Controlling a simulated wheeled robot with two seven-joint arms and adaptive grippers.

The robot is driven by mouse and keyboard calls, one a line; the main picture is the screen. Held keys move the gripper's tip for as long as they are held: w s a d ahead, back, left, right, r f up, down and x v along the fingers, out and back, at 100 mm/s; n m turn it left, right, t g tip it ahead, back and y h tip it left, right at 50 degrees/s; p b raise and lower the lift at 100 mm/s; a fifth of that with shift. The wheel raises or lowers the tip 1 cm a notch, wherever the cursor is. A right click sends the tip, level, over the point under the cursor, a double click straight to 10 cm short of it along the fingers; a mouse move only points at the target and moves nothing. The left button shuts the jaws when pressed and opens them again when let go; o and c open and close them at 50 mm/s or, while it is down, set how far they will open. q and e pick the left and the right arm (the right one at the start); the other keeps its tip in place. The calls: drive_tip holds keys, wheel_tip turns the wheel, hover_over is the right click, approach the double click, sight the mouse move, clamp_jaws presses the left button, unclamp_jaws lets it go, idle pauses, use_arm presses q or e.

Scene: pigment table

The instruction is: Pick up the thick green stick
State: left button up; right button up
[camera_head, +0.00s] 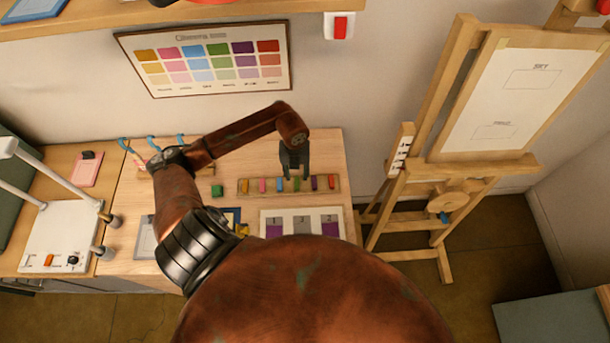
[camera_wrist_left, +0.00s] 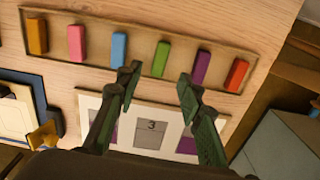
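The green stick (camera_wrist_left: 161,58) lies in a shallow wooden tray (camera_wrist_left: 97,47), between a blue stick (camera_wrist_left: 119,49) and a purple stick (camera_wrist_left: 201,67). In the head view the green stick (camera_head: 297,184) shows just below my left gripper (camera_head: 295,174). My left gripper (camera_wrist_left: 158,77) is open and empty. In the wrist view its two fingertips are spread either side of the green stick's near end; I cannot tell how high above the tray they are. My right gripper is not in view.
Orange (camera_wrist_left: 37,36), pink (camera_wrist_left: 76,42) and red (camera_wrist_left: 236,75) sticks share the tray. A numbered card (camera_head: 303,217) lies in front. An easel (camera_head: 470,150) stands to the right.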

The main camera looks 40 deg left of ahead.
sight(297, 186)
use_arm(q)
drive_tip(key=shift+s+d+f+p, duration=0.2)
drive_tip(key=shift+s+f+p, duration=0.4)
drive_tip(key=shift+s+f, duration=0.55)
drive_tip(key=w+f, duration=0.1)
drive_tip(key=f, duration=0.1)
drive_tip(key=w+f, duration=0.1)
drive_tip(key=f, duration=0.1)
drive_tip(key=shift+w, duration=0.15)
drive_tip(key=shift+s+r, duration=0.1)
drive_tip(key=shift+s, duration=0.2)
drive_tip(key=shift+s+r, duration=0.15)
drive_tip(key=shift+s, duration=0.15)
drive_tip(key=shift+c, duration=0.8)
drive_tip(key=shift+w, duration=0.2)
drive_tip(key=shift+c, duration=0.7)
drive_tip(key=shift+w+f, duration=0.15)
drive_tip(key=shift+f, duration=0.05)
drive_tip(key=shift+c, duration=0.8)
drive_tip(key=shift+r, duration=0.1)
drive_tip(key=c, duration=0.3)
drive_tip(key=shift+s, duration=0.2)
clamp_jaws()
drive_tip(key=shift+w, duration=0.1)
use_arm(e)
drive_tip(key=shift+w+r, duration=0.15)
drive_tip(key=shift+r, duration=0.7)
